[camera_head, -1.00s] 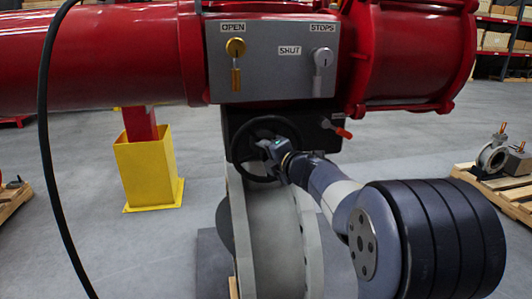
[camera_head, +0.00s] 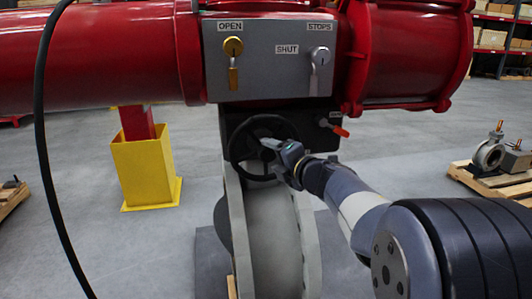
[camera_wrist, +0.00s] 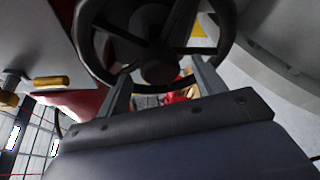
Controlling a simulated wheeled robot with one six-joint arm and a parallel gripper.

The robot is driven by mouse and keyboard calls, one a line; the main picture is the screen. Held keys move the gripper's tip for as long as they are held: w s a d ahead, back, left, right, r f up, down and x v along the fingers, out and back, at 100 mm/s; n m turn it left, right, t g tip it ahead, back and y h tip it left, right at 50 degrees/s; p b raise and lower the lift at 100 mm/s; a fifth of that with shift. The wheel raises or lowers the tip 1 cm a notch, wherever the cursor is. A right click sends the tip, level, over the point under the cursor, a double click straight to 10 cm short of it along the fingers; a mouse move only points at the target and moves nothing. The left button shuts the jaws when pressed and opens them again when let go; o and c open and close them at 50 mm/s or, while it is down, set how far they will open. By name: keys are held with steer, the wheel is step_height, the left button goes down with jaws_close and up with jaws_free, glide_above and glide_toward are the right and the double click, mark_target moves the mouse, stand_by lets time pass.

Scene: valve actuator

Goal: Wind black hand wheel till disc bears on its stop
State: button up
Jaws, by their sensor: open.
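The black hand wheel (camera_head: 236,147) stands on the front of a dark gearbox under the grey panel. In the wrist view the wheel's rim (camera_wrist: 85,48), spokes and hub (camera_wrist: 160,68) fill the upper middle. My gripper (camera_head: 268,143) is at the wheel, over its right part in the head view. In the wrist view its two fingers (camera_wrist: 160,82) are apart, one on each side below the hub, reaching towards the lower rim. I cannot tell whether they touch it. The grey valve body (camera_head: 272,240) is below the wheel; the disc inside is hidden.
The grey panel (camera_head: 268,75) carries OPEN, SHUT and STOPS labels, with a brass fitting (camera_head: 233,60) and a silver one (camera_head: 319,70). A red-handled lever (camera_head: 339,130) sits right of the wheel. A black cable (camera_head: 45,150) hangs at the left. A yellow post guard (camera_head: 146,172) stands on the floor.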

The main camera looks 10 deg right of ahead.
steer(key=v, duration=0.5)
steer(key=shift+s+d, duration=0.1)
steer(key=shift+s, duration=0.1)
steer(key=x, duration=1.1)
steer(key=shift+s, duration=0.15)
